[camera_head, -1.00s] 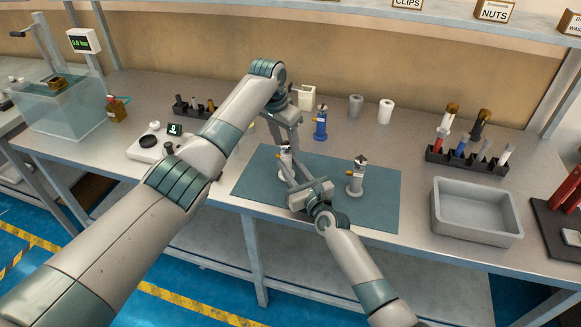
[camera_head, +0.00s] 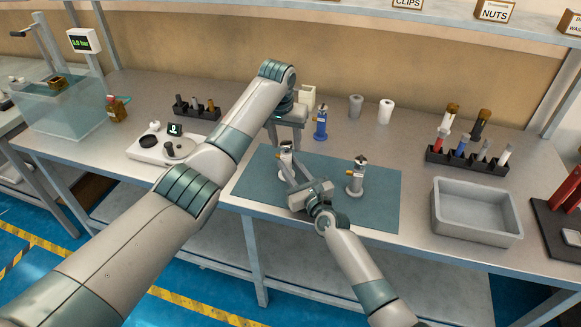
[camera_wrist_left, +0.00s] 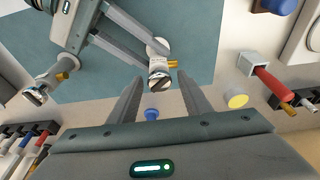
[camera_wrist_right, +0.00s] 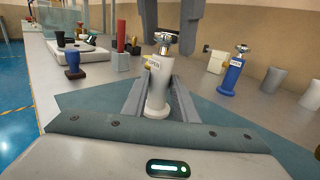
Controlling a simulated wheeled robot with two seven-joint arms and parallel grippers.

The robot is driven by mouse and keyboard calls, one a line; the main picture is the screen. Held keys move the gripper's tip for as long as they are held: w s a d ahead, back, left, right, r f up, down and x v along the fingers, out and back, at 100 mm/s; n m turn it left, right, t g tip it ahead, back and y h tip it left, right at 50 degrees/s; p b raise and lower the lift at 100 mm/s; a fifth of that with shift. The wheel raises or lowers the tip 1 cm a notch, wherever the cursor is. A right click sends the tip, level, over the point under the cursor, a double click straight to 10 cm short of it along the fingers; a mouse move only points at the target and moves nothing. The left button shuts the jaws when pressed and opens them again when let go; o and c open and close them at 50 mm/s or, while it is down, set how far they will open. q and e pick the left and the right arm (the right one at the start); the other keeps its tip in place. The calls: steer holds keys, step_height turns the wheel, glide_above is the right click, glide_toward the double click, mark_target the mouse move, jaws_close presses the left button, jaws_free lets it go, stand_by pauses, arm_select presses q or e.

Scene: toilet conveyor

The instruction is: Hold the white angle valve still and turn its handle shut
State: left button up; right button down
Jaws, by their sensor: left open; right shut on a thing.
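The white angle valve (camera_head: 286,158) stands upright at the left part of the teal mat (camera_head: 250,178). It has a metal handle on top, a brass outlet and a tag reading "OPEN" in the right wrist view (camera_wrist_right: 158,98). My right gripper (camera_head: 287,172) is shut on its body from the front. My left gripper (camera_wrist_right: 171,28) is open above the valve, its fingers pointing down, apart from the handle. In the left wrist view the valve (camera_wrist_left: 160,68) shows just beyond and between the open fingertips.
A second pale valve (camera_head: 357,178) stands on the mat to the right, close to my right gripper. A blue valve (camera_head: 320,124) stands behind the mat. A grey bin (camera_head: 476,228) and black racks (camera_head: 467,161) stand farther out.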

arm_select(q)
steer(key=n, duration=0.3)
steer(key=shift+n+y, duration=0.3)
steer(key=shift+y, duration=0.1)
steer(key=c, duration=0.7)
steer(key=shift+c, duration=0.3)
